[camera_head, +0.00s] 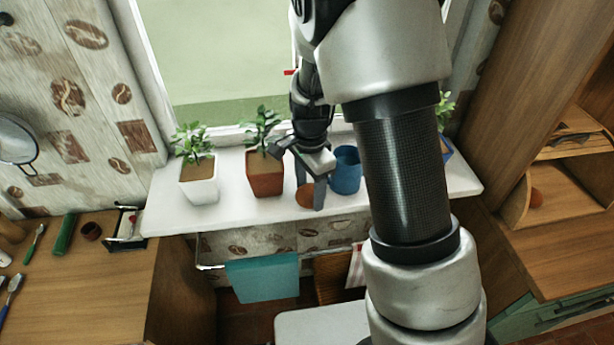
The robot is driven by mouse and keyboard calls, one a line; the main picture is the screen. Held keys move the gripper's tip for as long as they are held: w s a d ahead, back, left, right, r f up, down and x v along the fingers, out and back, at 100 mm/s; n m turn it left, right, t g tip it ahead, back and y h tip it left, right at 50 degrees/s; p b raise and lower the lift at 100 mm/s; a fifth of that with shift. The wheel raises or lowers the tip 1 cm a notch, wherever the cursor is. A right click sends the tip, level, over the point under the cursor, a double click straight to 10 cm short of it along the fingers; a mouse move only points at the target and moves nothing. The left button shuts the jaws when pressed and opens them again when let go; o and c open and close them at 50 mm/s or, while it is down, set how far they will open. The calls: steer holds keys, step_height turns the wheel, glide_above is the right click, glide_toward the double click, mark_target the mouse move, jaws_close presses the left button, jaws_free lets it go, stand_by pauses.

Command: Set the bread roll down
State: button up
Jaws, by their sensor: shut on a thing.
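The bread roll (304,197) is a small orange-brown round thing, low between my gripper's fingers. My gripper (311,192) points down over the white windowsill (225,212), near its front edge, and is shut on the roll. One finger hides part of the roll. I cannot tell whether the roll touches the sill or hangs just above it.
A blue pot (346,172) stands just right of my gripper. A brown potted plant (265,175) and a white potted plant (199,183) stand to its left. My arm hides part of the sill's right side. Bare sill lies between the two plants.

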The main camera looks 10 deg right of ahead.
steer(key=w, duration=0.4)
steer(key=shift+w, duration=0.35)
steer(key=shift+s+f+p, duration=0.15)
steer(key=shift+f+p, duration=0.1)
steer(key=shift+p, duration=0.05)
steer(key=shift+f, duration=0.25)
steer(key=o, duration=1)
steer(key=shift+r, duration=0.1)
steer(key=shift+o, duration=0.2)
